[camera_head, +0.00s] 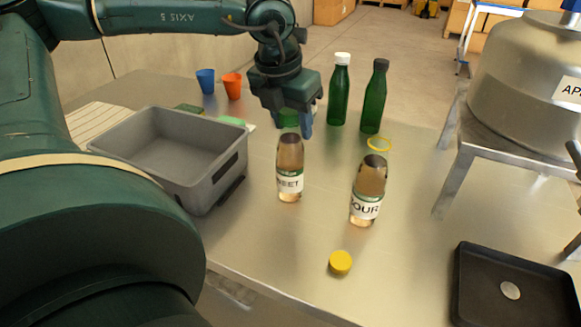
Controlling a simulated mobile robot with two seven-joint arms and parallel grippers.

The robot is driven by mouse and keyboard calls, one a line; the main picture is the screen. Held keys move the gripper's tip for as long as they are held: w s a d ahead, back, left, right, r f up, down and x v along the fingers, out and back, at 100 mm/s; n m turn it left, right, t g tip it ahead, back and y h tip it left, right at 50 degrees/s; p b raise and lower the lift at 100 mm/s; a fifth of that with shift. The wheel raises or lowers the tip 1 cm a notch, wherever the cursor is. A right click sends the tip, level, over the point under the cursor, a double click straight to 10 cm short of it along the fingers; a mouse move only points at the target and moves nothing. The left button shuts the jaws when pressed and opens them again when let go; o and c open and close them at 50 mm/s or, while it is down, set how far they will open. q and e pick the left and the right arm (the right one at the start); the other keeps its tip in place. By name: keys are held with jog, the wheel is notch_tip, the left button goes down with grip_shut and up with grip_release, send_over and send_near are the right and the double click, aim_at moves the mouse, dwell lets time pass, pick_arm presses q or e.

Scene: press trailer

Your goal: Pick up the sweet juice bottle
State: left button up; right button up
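The sweet juice bottle (290,172) stands upright on the metal table. Its label shows "EET", and the bottle has a dark upper part. My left gripper (297,122) is over and just behind its top. One blue finger points down beside a green piece above the bottle; the other finger is not clear, so I cannot tell how far apart they are or whether they touch the bottle. A similar bottle (368,190), labelled "OUR", stands upright to the right. My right gripper is not in view.
A grey bin (212,178) stands left of the bottles. Two green bottles (339,95) (374,98) stand behind. A yellow cap (340,262) lies in front, and a yellow ring (379,144) behind. Blue (206,81) and orange (232,86) cups, a black tray (490,295) and a metal stand (455,180) also show.

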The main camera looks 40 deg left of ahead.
pick_arm(q)
grip_shut()
jog(key=shift+r, duration=0.1)
dwell(0.6)
